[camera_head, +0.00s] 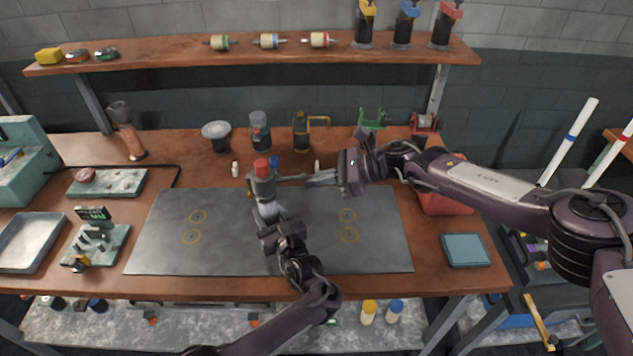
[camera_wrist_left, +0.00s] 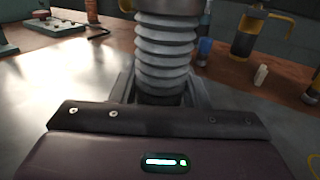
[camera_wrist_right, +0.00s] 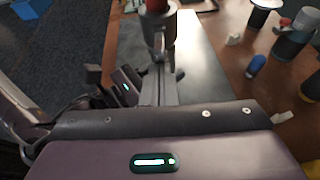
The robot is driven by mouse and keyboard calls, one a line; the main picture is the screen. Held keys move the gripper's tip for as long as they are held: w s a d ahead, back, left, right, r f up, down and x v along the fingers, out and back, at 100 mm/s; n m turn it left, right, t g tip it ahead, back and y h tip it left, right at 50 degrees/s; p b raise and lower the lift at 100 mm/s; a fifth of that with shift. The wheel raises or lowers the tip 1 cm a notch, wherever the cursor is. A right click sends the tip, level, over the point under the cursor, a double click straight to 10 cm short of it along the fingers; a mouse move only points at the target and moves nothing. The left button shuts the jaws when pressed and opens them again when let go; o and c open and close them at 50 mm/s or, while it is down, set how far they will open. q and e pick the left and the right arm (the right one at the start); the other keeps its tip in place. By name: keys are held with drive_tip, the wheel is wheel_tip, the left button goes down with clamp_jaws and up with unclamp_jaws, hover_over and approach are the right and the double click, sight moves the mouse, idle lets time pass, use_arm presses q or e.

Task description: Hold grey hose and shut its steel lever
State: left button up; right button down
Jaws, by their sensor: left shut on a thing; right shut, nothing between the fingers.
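The grey ribbed hose (camera_wrist_left: 166,55) stands upright between the fingers of my left gripper (camera_wrist_left: 160,92), which is shut on it. In the head view the hose's grey upper part (camera_head: 264,187) with a red cap (camera_head: 262,168) rises above my left gripper (camera_head: 272,218). My right gripper (camera_head: 312,179) comes in from the right and is shut with nothing between its fingers. Its tips are close to the upper part of the hose assembly. In the right wrist view the shut fingers (camera_wrist_right: 160,82) point at the grey fitting (camera_wrist_right: 158,30). I cannot clearly make out the steel lever.
The dark grey mat (camera_head: 180,255) lies bare around the hose, with yellow rings marked on it. Canisters, including a black one with a yellow handle (camera_head: 301,132), stand behind. A teal pad (camera_head: 465,250) lies at right and a metal tray (camera_head: 28,243) at left.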

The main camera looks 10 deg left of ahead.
drive_tip(key=shift+r, duration=0.25)
drive_tip(key=d+f, duration=0.2)
drive_tip(key=d, duration=0.2)
wheel_tip(320, 180, up, 9)
drive_tip(key=d, duration=0.2)
drive_tip(key=shift+w, duration=0.25)
drive_tip(key=c, duration=2.1)
unclamp_jaws()
